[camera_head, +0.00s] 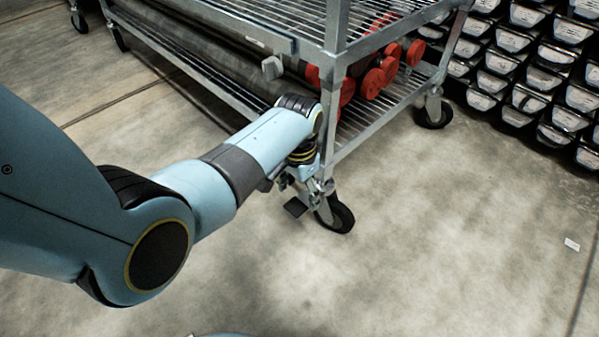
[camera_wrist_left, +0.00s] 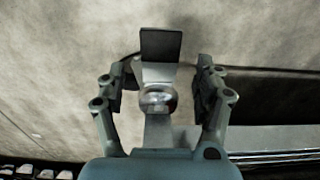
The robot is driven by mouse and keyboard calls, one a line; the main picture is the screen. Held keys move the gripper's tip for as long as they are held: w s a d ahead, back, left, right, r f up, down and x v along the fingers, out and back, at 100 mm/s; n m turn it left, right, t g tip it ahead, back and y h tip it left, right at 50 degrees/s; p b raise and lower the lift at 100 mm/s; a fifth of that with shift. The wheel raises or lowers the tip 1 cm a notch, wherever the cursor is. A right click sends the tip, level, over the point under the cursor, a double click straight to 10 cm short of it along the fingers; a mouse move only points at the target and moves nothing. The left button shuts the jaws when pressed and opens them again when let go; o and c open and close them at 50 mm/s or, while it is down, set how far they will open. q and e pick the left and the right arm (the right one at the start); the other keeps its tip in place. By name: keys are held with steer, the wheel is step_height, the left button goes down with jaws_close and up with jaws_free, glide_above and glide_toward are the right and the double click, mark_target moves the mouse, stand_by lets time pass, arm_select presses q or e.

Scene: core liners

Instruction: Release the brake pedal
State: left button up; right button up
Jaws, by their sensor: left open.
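The brake pedal (camera_head: 295,207) is a small dark plate on the caster (camera_head: 341,217) at the near corner of the metal cart (camera_head: 338,95). In the left wrist view the pedal (camera_wrist_left: 160,44) is a black square pad on a metal bracket (camera_wrist_left: 158,72). My left gripper (camera_head: 287,181) is low at this caster, partly hidden by its own wrist. In the wrist view its open fingers (camera_wrist_left: 161,78) stand on either side of the bracket, with the pad just beyond the fingertips. I cannot tell whether they touch it. My right gripper is out of view.
The cart's lower shelf (camera_head: 382,119) carries long tubes with red end caps (camera_head: 373,83). Another caster (camera_head: 433,110) stands at the right corner. Racks of black trays (camera_head: 540,75) fill the back right. The concrete floor (camera_head: 450,240) in front is clear except for a small white scrap (camera_head: 572,244).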

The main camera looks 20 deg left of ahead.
mark_target(299, 204)
arm_select(q)
step_height(299, 204, up, 8)
steer(key=shift+f, duration=0.2)
steer(key=shift+s+f, duration=0.1)
stand_by(0.3)
